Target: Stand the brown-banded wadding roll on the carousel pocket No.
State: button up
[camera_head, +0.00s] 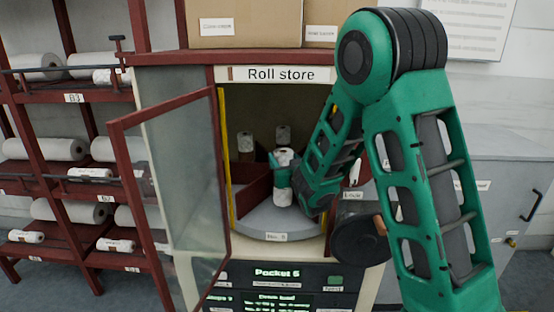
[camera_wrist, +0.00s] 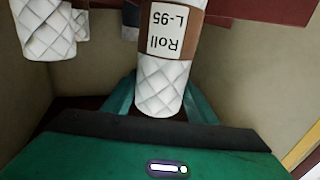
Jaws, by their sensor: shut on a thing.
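The brown-banded wadding roll (camera_wrist: 160,85) is upright, white and quilted, with a label reading "Roll L-95" that appears upside down in the wrist view. My gripper (camera_wrist: 155,100) is shut on it, with a green finger on each side. In the head view the held roll (camera_head: 283,196) is inside the store, over the front of the grey carousel (camera_head: 262,222). My gripper (camera_head: 282,176) reaches in from the right. The roll's lower end looks at or just above the carousel floor; contact cannot be told. A small pocket label (camera_head: 276,237) is on the carousel's front edge, its number unreadable.
Two other rolls (camera_head: 246,142) (camera_head: 282,134) stand farther back in the carousel; one also shows in the wrist view (camera_wrist: 45,30). Dark red dividers (camera_head: 256,190) part the pockets. The glazed door (camera_head: 170,190) stands open left. The display (camera_head: 278,273) reads "Pocket 5".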

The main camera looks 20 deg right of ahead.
jog(key=shift+y, duration=0.3)
jog(key=shift+a+f, duration=0.3)
jog(key=shift+f, duration=0.3)
jog(key=shift+a+f, duration=0.25)
jog(key=shift+f, duration=0.4)
jog(key=shift+a+f, duration=0.3)
jog(key=shift+f, duration=0.3)
jog(key=o, duration=1.4)
